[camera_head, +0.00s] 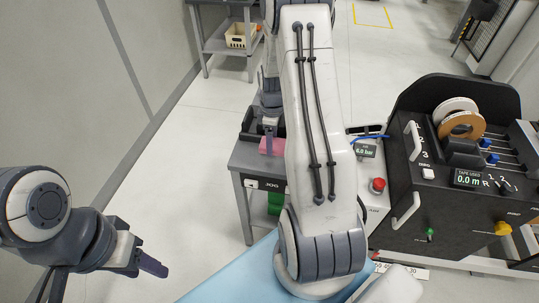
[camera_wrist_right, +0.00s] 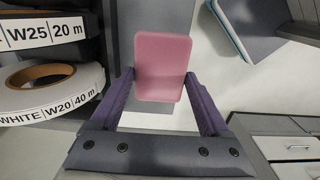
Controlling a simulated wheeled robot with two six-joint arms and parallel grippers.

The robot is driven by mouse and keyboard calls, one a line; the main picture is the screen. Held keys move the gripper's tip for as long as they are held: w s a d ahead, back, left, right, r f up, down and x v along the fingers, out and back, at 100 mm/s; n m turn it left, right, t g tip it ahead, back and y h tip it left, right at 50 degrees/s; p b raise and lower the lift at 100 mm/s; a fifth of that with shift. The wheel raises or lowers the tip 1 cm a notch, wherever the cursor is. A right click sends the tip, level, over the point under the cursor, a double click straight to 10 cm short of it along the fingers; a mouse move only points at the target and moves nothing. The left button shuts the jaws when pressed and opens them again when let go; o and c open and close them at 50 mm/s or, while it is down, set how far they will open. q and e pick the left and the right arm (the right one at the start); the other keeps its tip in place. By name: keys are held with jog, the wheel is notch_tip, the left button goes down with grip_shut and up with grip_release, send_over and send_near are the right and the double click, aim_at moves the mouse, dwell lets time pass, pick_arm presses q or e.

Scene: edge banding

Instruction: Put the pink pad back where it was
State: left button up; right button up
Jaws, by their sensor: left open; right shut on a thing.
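The pink pad (camera_head: 272,146) shows over the grey stand near the middle of the head view, partly behind my right arm. In the right wrist view the pad (camera_wrist_right: 163,65) is a rounded flat block between the two purple fingers. My right gripper (camera_head: 269,128) is shut on it, with one finger at each side. Whether the pad touches the stand is hard to tell. My left gripper (camera_head: 150,264) is open and empty at the lower left, away from the pad.
A grey stand (camera_head: 243,184) carries a black tray (camera_head: 248,124). The black edge banding machine (camera_head: 445,205) stands at the right with a red button (camera_head: 378,184) beside it. Tape rolls (camera_wrist_right: 55,90) sit at the left of the wrist view. Floor at the left is clear.

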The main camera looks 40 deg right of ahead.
notch_tip(320, 180, down, 2)
jog(key=shift+d+f, duration=0.15)
jog(key=shift+f, duration=0.05)
notch_tip(320, 180, down, 4)
jog(key=shift+s+f+p, duration=0.1)
jog(key=shift+p, duration=0.35)
jog(key=shift+f, duration=0.1)
